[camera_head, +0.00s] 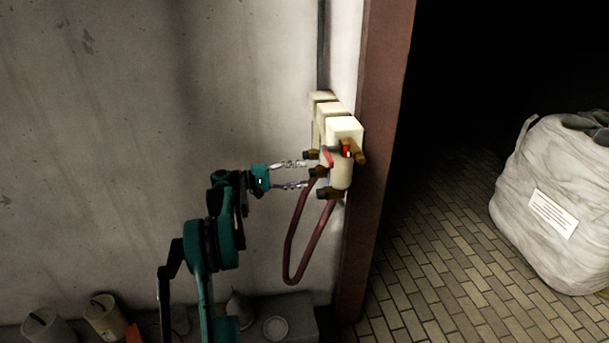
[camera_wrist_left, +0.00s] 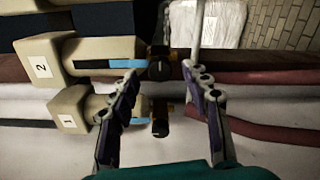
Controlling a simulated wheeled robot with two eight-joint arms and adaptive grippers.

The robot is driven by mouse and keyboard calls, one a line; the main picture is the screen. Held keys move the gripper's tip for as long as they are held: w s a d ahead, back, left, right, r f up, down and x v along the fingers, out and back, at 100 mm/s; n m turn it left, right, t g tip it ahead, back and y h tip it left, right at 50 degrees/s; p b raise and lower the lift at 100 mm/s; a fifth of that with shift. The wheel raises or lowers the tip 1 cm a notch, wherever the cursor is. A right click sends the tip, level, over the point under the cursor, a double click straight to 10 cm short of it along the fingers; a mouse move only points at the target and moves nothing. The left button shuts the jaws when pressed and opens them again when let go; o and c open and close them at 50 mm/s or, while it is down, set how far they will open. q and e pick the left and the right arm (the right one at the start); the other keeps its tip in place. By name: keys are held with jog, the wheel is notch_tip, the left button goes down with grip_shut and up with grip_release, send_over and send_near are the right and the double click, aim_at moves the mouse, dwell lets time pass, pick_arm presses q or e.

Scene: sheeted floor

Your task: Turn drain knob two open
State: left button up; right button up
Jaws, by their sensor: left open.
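In the left wrist view, a cream valve block labelled 2 (camera_wrist_left: 42,66) has a cream body with a blue stripe and a dark round knob (camera_wrist_left: 158,68) at its right end. Below it is a similar block labelled 1 (camera_wrist_left: 66,121) with its own dark knob (camera_wrist_left: 160,128). My left gripper (camera_wrist_left: 161,68) is open, one finger on each side of knob two; contact cannot be told. In the head view, the left gripper (camera_head: 304,175) points right at the brass fittings of the wall-mounted cream valve unit (camera_head: 345,127). Knob labels cannot be read there. My right gripper is not in view.
A dark red hose (camera_head: 289,245) loops below the valves. A brown post (camera_head: 376,130) stands right beside them. A white bulk bag (camera_head: 552,200) sits on the brick floor at right. Several pots, including one (camera_head: 104,316), stand along the wall's foot.

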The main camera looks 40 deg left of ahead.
pick_arm(q)
jog(key=v, duration=1)
